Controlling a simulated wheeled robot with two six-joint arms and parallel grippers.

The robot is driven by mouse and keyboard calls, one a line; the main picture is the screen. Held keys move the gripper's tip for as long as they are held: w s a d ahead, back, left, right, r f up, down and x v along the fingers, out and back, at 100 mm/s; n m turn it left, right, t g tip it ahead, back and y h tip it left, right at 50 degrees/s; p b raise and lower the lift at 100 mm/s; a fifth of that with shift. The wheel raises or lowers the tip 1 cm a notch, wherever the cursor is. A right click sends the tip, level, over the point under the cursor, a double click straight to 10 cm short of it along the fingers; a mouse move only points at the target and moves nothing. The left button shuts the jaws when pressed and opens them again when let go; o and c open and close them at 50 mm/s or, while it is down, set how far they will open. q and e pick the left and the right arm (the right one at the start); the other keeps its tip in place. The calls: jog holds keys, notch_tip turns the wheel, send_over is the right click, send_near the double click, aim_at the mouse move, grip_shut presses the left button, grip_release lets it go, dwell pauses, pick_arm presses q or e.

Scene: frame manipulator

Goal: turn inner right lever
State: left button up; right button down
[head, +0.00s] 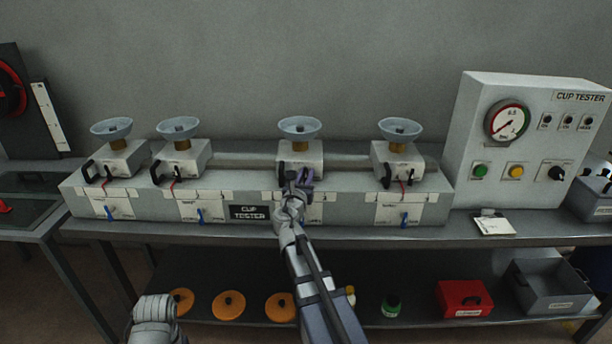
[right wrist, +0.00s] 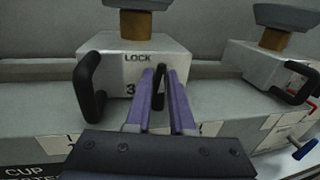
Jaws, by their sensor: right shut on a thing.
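The inner right tester unit (head: 300,158) is the third from the left, a pale block with a brass neck and grey cup on top. In the right wrist view its block (right wrist: 160,58) is marked "LOCK". My right gripper (head: 297,181) is at the front of this block, its two purple fingers (right wrist: 160,82) pointing at it. They are closed around a slim black lever (right wrist: 158,90), which stands roughly upright between them. A black C-shaped handle (right wrist: 88,90) sits left of the fingers, apart from them.
Similar units stand on the bench at left (head: 182,158) and right (head: 398,160), with black handles and blue valves. A gauge box (head: 535,130) stands at the right. The lower shelf holds orange discs (head: 229,305), a red box (head: 463,298) and a grey bin (head: 552,290).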

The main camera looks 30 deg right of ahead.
jog(key=shift+m, duration=0.3)
jog(key=m, duration=0.1)
jog(key=m+p, duration=0.1)
jog(key=shift+s+d+r+m+y, duration=0.1)
jog(key=shift+s+d+m+y, duration=0.05)
jog(key=shift+m+y, duration=0.2)
jog(key=m+p, duration=0.1)
jog(key=m, duration=0.1)
jog(key=m+y+p, duration=0.1)
jog(key=m, duration=0.2)
jog(key=shift+s+d+g, duration=0.1)
jog(key=shift+d+g, duration=0.05)
jog(key=shift+g, duration=0.15)
jog(key=m, duration=0.2)
jog(key=m+y, duration=0.1)
jog(key=shift+f+m, duration=0.35)
jog(key=shift+s+f+m+t+y, duration=0.1)
jog(key=shift+m+t+y, duration=0.15)
jog(key=shift+m, duration=0.65)
jog(key=shift+f+m+t+y, duration=0.15)
jog(key=shift+m+y, duration=0.15)
jog(key=shift+m, duration=0.6)
jog(key=c, duration=0.8)
grip_release()
jog(key=shift+d+r, duration=0.1)
